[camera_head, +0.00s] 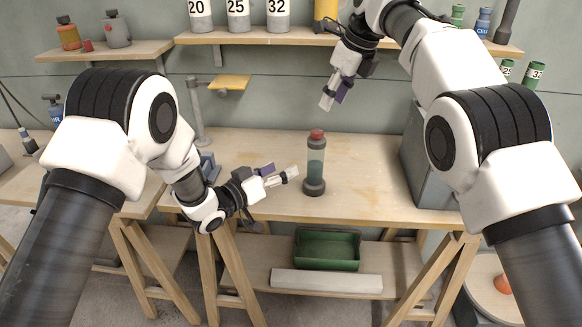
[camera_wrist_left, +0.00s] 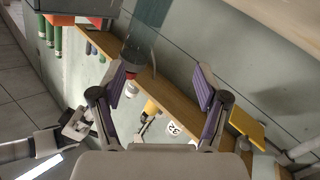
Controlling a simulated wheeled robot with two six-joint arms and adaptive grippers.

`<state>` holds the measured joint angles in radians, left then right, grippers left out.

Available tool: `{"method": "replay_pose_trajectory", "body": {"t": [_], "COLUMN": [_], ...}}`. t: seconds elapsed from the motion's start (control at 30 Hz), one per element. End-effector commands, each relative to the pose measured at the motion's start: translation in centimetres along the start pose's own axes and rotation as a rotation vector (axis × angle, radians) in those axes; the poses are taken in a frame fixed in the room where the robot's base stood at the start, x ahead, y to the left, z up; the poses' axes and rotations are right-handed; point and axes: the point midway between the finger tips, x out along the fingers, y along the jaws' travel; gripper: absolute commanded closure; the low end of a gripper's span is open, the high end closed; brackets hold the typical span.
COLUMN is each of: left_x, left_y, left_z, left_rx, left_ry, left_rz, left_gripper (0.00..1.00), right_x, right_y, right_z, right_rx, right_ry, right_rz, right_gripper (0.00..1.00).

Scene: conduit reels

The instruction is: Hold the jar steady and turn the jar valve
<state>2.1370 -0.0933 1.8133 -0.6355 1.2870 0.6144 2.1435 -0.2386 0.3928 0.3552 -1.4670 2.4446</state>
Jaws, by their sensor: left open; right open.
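The jar (camera_head: 316,165) stands upright on the wooden bench, with a clear body, a dark base and a dark collar. Its red valve (camera_head: 317,134) is on top. My left gripper (camera_head: 286,177) is open just left of the jar, pointing at its lower body, apart from it. In the left wrist view the clear jar (camera_wrist_left: 152,32) and its red valve (camera_wrist_left: 131,90) show beyond the fingers, nearer the left finger. The fingers of my left gripper (camera_wrist_left: 160,76) are spread with nothing held. My right gripper (camera_head: 333,97) is open and empty, above and right of the valve, pointing down.
The bench top (camera_head: 370,185) around the jar is mostly clear. A grey box (camera_head: 428,165) stands at the right end. A stand with a yellow plate (camera_head: 230,82) is at the back left. A green bin (camera_head: 327,249) is on the lower shelf.

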Motion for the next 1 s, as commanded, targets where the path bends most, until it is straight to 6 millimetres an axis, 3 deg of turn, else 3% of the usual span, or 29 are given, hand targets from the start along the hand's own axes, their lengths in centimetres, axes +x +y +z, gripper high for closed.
{"method": "replay_pose_trajectory", "body": {"t": [0.1, 0.23, 0.7, 0.97, 1.0], "left_x": [2.1, 3.0, 9.9, 10.4, 10.4], "left_y": [1.0, 1.6, 2.9, 2.9, 2.9], "left_z": [0.0, 0.1, 0.3, 0.3, 0.3], "left_rx": [0.269, 0.388, 0.390, 0.388, 0.388], "left_ry": [0.010, 0.017, 0.016, 0.015, 0.015], "left_rz": [0.131, 0.185, 0.186, 0.183, 0.183], "left_gripper": [0.26, 0.26, 0.26, 0.26, 0.29], "right_x": [0.0, 0.0, 0.0, 0.0, 0.0], "right_y": [0.0, 0.0, 0.0, 0.0, 0.0], "right_z": [0.0, 0.0, 0.0, 0.0, 0.0], "right_rx": [0.000, 0.000, 0.000, 0.000, 0.000], "right_ry": [0.000, 0.000, 0.000, 0.000, 0.000], "right_rz": [0.000, 0.000, 0.000, 0.000, 0.000], "right_gripper": [0.58, 0.58, 0.58, 0.58, 0.58]}}
